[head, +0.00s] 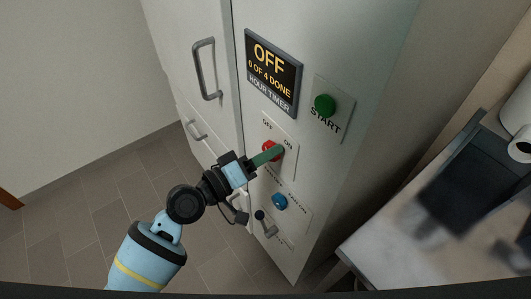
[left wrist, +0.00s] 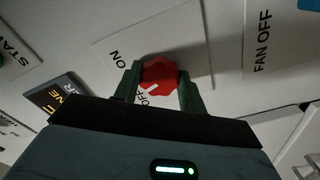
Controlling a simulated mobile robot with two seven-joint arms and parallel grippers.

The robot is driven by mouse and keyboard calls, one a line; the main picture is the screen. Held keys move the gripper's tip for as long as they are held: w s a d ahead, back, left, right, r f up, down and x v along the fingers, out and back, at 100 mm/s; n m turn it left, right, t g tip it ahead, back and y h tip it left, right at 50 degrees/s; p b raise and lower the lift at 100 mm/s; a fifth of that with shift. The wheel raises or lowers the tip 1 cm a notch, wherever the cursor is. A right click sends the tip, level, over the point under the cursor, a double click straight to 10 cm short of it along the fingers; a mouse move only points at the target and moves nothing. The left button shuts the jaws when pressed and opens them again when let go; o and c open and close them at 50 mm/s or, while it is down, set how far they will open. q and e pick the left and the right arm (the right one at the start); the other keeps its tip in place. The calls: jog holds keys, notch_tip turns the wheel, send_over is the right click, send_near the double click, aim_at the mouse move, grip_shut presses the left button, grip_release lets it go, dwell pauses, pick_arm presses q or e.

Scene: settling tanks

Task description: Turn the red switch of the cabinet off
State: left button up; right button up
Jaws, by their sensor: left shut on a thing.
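The red switch (head: 267,147) is a round knob on a white plate marked OFF and ON, on the front of the cabinet (head: 222,115). My left gripper (head: 273,153) reaches it from the lower left. In the left wrist view, the red knob (left wrist: 160,72) sits between the two green fingers, which are shut on its sides. A white mark shows on the knob's near side, close to the OFF label; ON is to the upper left. My right gripper is not in view.
Above the switch, a display (head: 272,73) reads OFF, 0 OF 4 DONE, HOUR TIMER. A green START button (head: 325,105) is to the upper right. A blue knob (head: 279,202) and a small lever (head: 264,222) are below. A counter (head: 440,215) stands at right.

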pick_arm(q)
jog(key=shift+n+p, duration=0.35)
jog(key=shift+n, duration=1.35)
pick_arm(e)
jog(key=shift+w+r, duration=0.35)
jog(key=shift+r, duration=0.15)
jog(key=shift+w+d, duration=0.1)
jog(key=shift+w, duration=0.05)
pick_arm(q)
jog(key=o, duration=1)
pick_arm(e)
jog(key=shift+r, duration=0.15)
pick_arm(q)
jog(key=b+v, duration=0.1)
jog(key=v, duration=0.7)
jog(key=shift+d, duration=0.1)
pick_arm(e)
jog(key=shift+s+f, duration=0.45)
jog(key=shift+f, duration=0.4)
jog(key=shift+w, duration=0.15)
